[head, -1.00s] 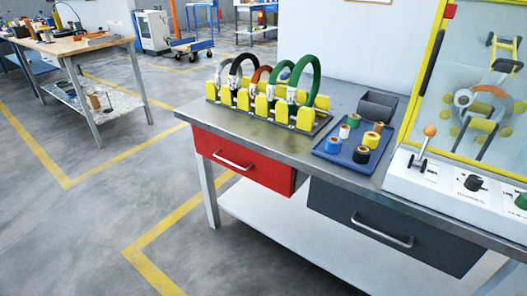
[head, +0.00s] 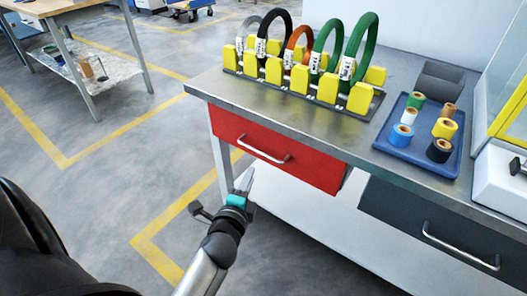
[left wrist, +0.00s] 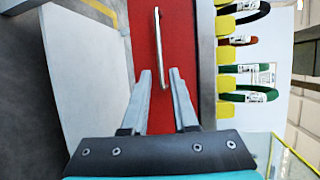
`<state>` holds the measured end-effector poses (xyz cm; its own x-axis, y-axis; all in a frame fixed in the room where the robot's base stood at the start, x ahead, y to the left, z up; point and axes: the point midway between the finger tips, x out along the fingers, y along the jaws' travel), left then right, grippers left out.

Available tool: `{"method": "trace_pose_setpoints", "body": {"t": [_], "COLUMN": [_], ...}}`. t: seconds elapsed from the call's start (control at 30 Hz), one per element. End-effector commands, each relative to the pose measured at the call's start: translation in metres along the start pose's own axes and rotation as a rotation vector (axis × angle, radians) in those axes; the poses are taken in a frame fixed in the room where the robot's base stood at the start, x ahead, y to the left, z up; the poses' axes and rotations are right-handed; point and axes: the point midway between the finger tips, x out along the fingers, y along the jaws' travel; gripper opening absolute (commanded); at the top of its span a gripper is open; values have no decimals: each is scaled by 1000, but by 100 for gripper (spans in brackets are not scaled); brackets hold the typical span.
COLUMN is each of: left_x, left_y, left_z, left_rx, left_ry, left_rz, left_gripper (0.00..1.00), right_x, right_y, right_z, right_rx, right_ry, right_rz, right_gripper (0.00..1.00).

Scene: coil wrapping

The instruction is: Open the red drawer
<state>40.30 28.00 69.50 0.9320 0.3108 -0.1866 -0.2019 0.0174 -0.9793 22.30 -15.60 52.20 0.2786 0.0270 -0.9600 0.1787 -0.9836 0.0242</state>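The red drawer (head: 300,166) is shut under the left part of the metal-topped workbench. Its silver bar handle (head: 264,150) runs across its front. My left gripper (head: 247,181) is in front of the drawer, below and left of the handle in the head view. In the left wrist view the two fingers of my left gripper (left wrist: 160,74) are apart and empty, pointing at the red front. The handle (left wrist: 159,45) shows there ahead of the fingers and partly between them; I cannot tell whether they touch it. My right gripper is not in view.
A rack (head: 335,96) with several coils stands on the workbench (head: 240,88). A blue tray (head: 413,169) with tape rolls and a grey bin (head: 448,84) are to its right. A dark grey drawer (head: 405,212) is beside the red one.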

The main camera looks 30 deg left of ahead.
Motion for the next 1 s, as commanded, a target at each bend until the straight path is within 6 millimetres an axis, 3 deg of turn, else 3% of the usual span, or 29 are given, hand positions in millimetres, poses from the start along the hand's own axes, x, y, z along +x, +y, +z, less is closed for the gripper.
{"method": "trace_pose_setpoints", "body": {"t": [0.3,0.6,1.0], "left_x": [58,100,128], "left_y": [1,2,1], "left_z": [0,0,0], "left_rx": [1,0,-2], "left_ry": [1,1,0], "left_rz": [-3,-1,1], "left_gripper": [27,27,27], "right_x": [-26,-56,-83], "right_y": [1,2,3], "right_z": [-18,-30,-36], "right_rx": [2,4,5], "right_ry": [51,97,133], "right_rz": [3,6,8], "right_gripper": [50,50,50]}}
